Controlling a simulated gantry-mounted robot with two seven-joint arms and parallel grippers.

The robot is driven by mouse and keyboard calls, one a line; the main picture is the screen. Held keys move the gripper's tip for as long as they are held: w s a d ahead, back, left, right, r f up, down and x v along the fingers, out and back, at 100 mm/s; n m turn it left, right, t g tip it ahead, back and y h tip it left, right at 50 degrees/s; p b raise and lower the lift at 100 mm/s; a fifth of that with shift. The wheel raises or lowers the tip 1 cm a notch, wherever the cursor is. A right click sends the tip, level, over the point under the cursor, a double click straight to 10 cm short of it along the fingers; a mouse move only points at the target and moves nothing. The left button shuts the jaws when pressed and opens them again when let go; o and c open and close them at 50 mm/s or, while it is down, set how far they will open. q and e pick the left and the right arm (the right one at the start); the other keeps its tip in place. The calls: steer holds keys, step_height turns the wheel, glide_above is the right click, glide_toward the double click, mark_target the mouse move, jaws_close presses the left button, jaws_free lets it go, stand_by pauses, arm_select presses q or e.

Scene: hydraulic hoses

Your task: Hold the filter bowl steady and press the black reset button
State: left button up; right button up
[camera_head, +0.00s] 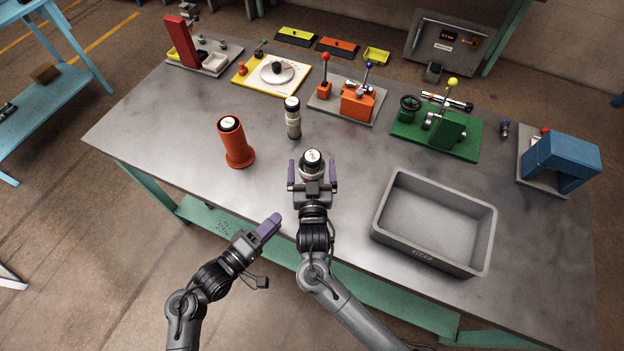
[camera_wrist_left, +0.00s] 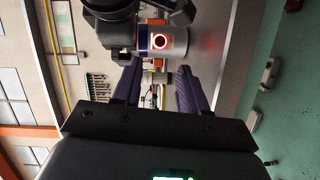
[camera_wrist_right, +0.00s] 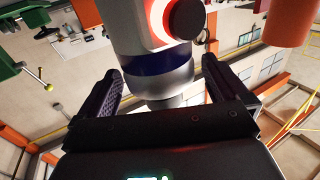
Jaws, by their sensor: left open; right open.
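A silver filter bowl (camera_head: 312,160) with a dark top and pale label stands near the table's front edge. In the right wrist view the bowl (camera_wrist_right: 160,68) shows a dark blue band and the black round button (camera_wrist_right: 187,18) by an orange ring. My right gripper (camera_head: 312,173) is open, its fingers on either side of the bowl; contact cannot be told. My left gripper (camera_head: 270,227) is open and empty, low and left of the bowl, off the front edge. In the left wrist view the bowl (camera_wrist_left: 174,42) lies beyond its fingers, with a glowing red ring around a dark centre.
An orange cylinder (camera_head: 238,150) and a slim silver canister (camera_head: 293,122) stand behind and left of the bowl. A grey bin (camera_head: 385,222) is at right. Fixtures, including a green one (camera_head: 440,145), line the back. The table's left front is clear.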

steer(key=shift+w, duration=0.45)
steer(key=c, duration=1.1)
arm_select(q)
steer(key=shift+c, duration=0.6)
arm_select(e)
steer(key=shift+c, duration=0.4)
arm_select(q)
jaws_close()
